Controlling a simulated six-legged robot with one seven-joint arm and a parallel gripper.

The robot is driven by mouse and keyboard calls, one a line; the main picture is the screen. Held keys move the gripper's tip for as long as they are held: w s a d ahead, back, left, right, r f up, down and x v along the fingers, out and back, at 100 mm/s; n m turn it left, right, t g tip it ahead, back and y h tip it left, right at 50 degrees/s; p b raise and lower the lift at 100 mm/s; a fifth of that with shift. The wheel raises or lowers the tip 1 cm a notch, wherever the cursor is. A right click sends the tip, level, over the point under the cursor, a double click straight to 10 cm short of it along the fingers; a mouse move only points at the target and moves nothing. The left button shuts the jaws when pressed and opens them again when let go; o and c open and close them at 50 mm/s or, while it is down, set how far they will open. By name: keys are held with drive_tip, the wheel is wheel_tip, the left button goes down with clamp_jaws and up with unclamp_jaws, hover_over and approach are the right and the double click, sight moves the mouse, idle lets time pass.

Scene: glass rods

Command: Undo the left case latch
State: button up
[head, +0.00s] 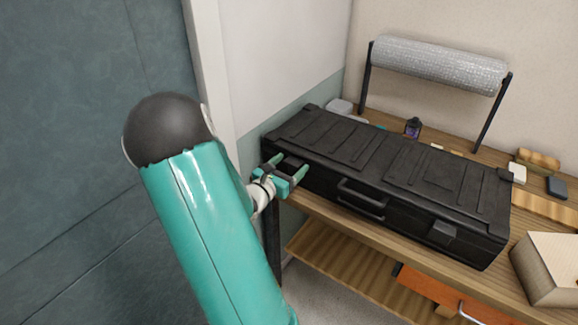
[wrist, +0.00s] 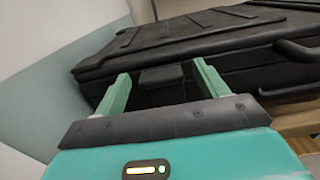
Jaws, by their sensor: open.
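A long black case (head: 385,165) lies closed on a wooden workbench. Its left latch (wrist: 161,77) shows in the wrist view as a dark block below the lid seam, between my two fingers. In the head view my gripper (head: 288,165) is at the left part of the case's front face, with its green fingers around the left latch area. The gripper is open, and I cannot tell whether either finger touches the latch. The right latch (head: 442,233) sits on the front face and looks closed. The carry handle (head: 361,198) is between the two latches.
A bubble-wrap roll (head: 440,64) on a black stand is behind the case. A small dark bottle (head: 413,128) stands behind it too. A cardboard box (head: 550,268) is at the right.

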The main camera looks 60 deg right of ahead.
drive_tip(key=shift+c, duration=0.4)
drive_tip(key=c, duration=1.3)
